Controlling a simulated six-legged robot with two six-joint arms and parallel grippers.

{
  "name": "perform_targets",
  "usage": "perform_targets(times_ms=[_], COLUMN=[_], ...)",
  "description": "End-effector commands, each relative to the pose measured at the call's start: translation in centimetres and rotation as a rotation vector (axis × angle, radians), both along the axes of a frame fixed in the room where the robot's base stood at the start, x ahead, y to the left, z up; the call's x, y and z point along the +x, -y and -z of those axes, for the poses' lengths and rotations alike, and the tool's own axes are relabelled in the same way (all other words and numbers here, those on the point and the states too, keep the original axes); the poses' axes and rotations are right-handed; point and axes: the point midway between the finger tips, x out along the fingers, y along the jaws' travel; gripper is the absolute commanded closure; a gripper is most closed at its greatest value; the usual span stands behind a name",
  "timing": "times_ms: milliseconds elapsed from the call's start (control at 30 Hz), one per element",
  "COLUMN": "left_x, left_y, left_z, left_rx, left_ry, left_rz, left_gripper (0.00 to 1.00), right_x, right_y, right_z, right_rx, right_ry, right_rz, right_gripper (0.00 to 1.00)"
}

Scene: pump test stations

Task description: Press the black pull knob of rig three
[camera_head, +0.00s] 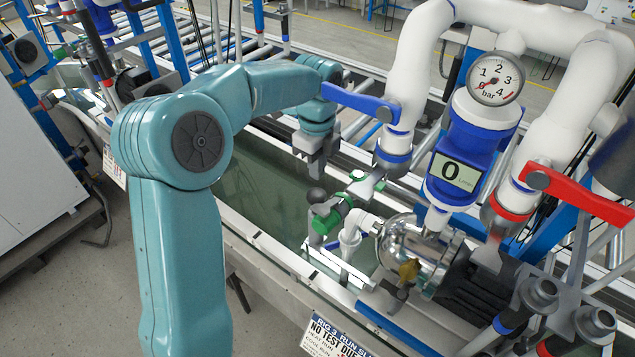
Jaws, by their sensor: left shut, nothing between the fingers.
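Rig three stands at the right, with a sign (337,338) reading "RIG 3" at its front bottom edge. A dark round knob (316,196) sits on a green-collared fitting (338,212) beside the white pipework, and looks like the black pull knob. My left gripper (317,174) points down just above the knob in the picture. Its fingers are shut and empty. I cannot tell whether the fingertips touch the knob; a small gap seems to show. My right gripper is not in view.
A blue lever (360,101) lies close to the right of my left wrist. A red lever (578,193), a pressure gauge (495,80) and a blue meter showing 0 (458,165) are further right. A silver pump (415,252) stands below. A green water tank (265,185) lies beneath the arm.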

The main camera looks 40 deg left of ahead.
Motion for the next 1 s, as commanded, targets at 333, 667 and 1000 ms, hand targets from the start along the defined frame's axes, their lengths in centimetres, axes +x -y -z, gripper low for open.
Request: perform_targets(times_ms=[333, 667, 1000], left_x=[0.0, 0.0, 0.0], left_y=[0.1, 0.1, 0.1], left_z=[4.7, 5.2, 8.7], left_rx=[0.0, 0.0, 0.0], left_ry=[-0.001, 0.001, -0.003], left_rz=[0.001, 0.0, 0.0], left_gripper=[1.0, 1.0, 1.0], right_x=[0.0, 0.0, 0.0], right_y=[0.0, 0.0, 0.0], right_z=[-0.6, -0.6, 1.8], right_rx=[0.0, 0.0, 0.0], right_ry=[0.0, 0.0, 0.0], right_rz=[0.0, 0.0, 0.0], right_gripper=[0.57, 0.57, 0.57])
